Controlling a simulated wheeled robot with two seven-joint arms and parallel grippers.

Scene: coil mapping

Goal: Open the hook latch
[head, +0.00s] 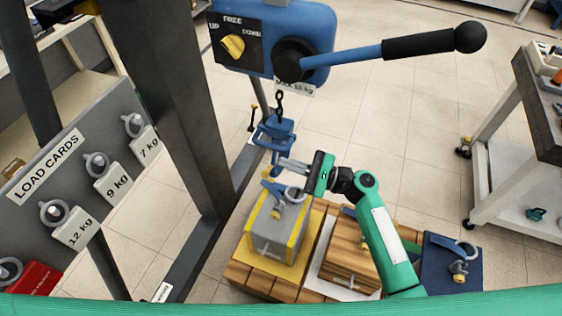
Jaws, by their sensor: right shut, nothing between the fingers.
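A blue hook block (276,132) hangs on a short dark chain (279,102) below the blue hoist. Its lower blue parts are partly covered by my gripper, so I cannot tell whether the hook latch is open or shut. My right gripper (284,164) reaches in from the right, its fingers shut and empty, just below the hook block. I cannot tell whether it touches the hook. My left gripper is out of view.
The blue hoist (270,35) has a yellow selector knob (233,46) and a long lever (380,52). A wooden load (347,262) and a dark blue load (450,268) stand to the right. A load card board (75,160) and dark post (180,100) are left.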

